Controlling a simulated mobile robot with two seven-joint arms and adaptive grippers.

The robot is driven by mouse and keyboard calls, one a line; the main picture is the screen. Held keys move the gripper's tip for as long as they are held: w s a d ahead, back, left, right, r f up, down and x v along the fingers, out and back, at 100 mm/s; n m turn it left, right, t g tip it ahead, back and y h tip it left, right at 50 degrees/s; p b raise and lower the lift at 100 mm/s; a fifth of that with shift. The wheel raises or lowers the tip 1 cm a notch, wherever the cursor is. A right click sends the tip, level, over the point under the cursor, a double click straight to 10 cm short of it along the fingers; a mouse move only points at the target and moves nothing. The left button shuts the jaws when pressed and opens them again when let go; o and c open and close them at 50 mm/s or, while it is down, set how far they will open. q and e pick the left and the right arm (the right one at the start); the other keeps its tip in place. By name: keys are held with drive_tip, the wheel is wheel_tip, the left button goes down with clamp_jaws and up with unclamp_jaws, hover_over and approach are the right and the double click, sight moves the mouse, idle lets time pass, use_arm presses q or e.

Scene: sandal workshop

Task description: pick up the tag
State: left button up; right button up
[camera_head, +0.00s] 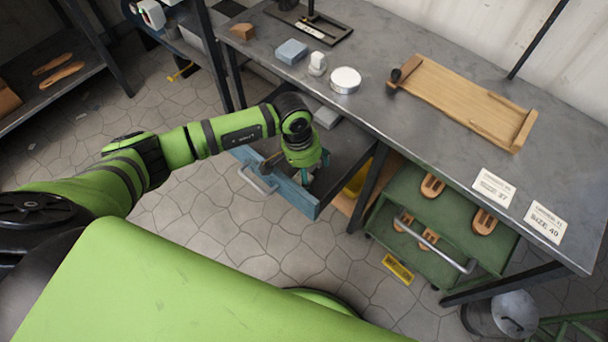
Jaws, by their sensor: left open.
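My left gripper (308,176) points down over the open blue-fronted drawer (276,182) under the workbench. Its fingers are open, and the arm hides part of the drawer's inside. I cannot tell whether a tag lies under the fingers. Two white printed cards lie flat at the bench's right front: one card (494,187), and beside it a card reading SIZE 40 (545,222). Both are well to the right of the gripper. My right gripper is not in view.
The grey workbench (420,145) carries a wooden board (465,98), a white round tin (345,80) and a blue block (291,51). A green cart (455,245) with wooden soles stands below. A metal bucket (500,313) is at the lower right. The tiled floor left of the drawer is clear.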

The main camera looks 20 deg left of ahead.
use_arm(q)
drive_tip(key=c, duration=1.1)
drive_tip(key=shift+c, duration=0.2)
drive_tip(key=shift+r, duration=0.15)
drive_tip(key=shift+c, duration=0.2)
